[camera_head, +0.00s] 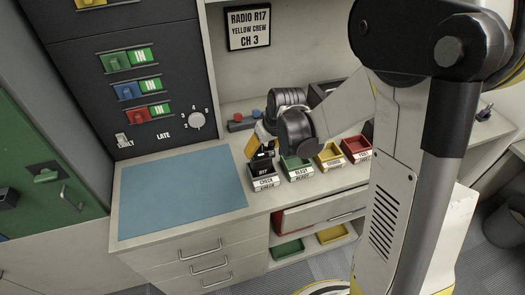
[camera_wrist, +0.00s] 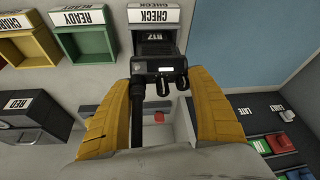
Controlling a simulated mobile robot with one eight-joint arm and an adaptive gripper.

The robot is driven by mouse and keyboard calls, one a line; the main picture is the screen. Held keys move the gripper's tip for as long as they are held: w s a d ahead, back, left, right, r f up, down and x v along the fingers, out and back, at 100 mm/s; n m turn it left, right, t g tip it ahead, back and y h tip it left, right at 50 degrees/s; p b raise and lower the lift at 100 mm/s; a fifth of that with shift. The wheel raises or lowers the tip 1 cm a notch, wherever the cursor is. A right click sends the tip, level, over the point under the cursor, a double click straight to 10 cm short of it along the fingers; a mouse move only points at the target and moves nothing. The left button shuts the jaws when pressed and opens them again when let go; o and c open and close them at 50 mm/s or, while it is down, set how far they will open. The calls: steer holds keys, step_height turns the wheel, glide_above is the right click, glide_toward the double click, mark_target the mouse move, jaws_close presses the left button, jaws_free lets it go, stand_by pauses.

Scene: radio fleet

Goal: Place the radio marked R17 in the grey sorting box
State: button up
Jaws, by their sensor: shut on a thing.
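A black radio (camera_wrist: 157,68) sits between the yellow fingers of my gripper (camera_wrist: 155,105) in the wrist view, with its antenna and knobs toward the camera. My gripper is shut on it. A small label on its face reads R17. In the head view the radio (camera_head: 263,166) is at the dark grey box marked CHECK (camera_head: 264,182), at or just above its opening. I cannot tell whether it touches the bottom. The box's CHECK label also shows in the wrist view (camera_wrist: 157,14). My gripper (camera_head: 257,150) is partly hidden by my wrist in the head view.
A green READY box (camera_head: 297,168), a yellow box (camera_head: 329,156) and a red box (camera_head: 357,149) stand in a row to the right. A blue mat (camera_head: 180,195) lies clear on the left. A wall sign (camera_head: 248,28) reads RADIO R17, YELLOW CREW, CH 3.

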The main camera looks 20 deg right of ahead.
steer(key=shift+r, duration=0.15)
steer(key=o, duration=1.4)
steer(key=shift+s+r, duration=0.1)
steer(key=shift+r, duration=0.2)
steer(key=p+v, duration=0.3)
steer(key=v, duration=0.8)
steer(key=s+r+m+t, duration=0.1)
steer(key=s+r, duration=0.2)
steer(key=s, duration=0.5)
steer(key=s+a+r+m+t+h, duration=0.1)
steer(key=s+r, duration=0.3)
steer(key=s, duration=0.4)
steer(key=shift+r+t, duration=0.2)
steer(key=shift+t, duration=0.3)
